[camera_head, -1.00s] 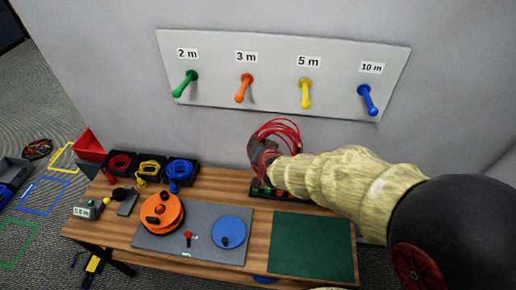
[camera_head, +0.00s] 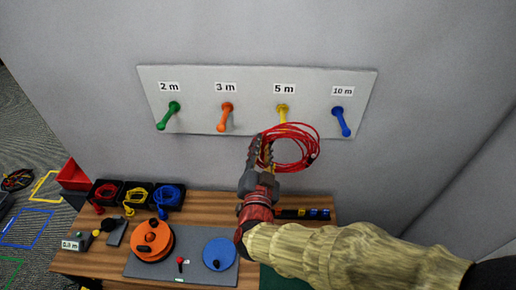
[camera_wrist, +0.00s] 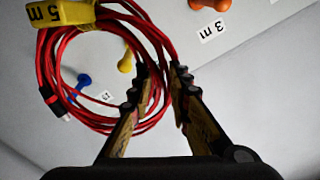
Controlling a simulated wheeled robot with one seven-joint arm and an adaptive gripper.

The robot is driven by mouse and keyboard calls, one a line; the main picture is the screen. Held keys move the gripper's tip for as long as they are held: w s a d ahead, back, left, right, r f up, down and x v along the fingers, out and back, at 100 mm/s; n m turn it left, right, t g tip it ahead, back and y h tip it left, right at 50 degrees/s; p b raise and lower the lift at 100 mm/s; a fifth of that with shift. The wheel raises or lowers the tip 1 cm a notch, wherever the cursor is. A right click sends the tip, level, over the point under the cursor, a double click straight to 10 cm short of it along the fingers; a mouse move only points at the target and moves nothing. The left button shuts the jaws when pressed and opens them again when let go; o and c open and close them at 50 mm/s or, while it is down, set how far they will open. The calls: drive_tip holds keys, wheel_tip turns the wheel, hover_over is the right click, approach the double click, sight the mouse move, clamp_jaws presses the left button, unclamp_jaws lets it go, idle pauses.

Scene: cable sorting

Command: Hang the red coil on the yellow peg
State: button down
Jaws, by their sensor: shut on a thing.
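My gripper (camera_head: 259,142) is shut on the left side of the red coil (camera_head: 318,146), holding it raised in front of the wall, just below the yellow peg (camera_head: 282,108). The yellow peg sits under the 5 m label, and the coil's upper strands overlap its lower part. In the wrist view the fingers (camera_wrist: 160,88) pinch the coil's strands (camera_wrist: 45,62), and a yellow 5 m tag (camera_wrist: 66,13) is on the coil. The yellow peg's tip (camera_wrist: 125,62) shows through the loop. I cannot tell that the peg passes through it.
The pale board (camera_head: 255,75) also bears green (camera_head: 168,115), orange (camera_head: 225,117) and blue (camera_head: 341,120) pegs. The table below holds small bins of coiled cable (camera_head: 138,195), an orange reel (camera_head: 151,240) and a blue disc (camera_head: 220,254). The wall around the coil is clear.

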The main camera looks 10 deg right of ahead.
drive_tip(key=shift+w+d+f+b, duration=0.6)
drive_tip(key=shift+w+f+b, duration=0.3)
drive_tip(key=shift+w, duration=2.1)
drive_tip(key=shift+w+d+f+b, duration=0.55)
drive_tip(key=shift+w+f+b, duration=0.35)
drive_tip(key=shift+w, duration=2.15)
drive_tip(key=shift+w+d+f+b, duration=0.6)
drive_tip(key=shift+w+f+b, duration=0.3)
drive_tip(key=shift+w, duration=2.1)
drive_tip(key=c, duration=1.6)
unclamp_jaws()
drive_tip(key=shift+s, duration=0.1)
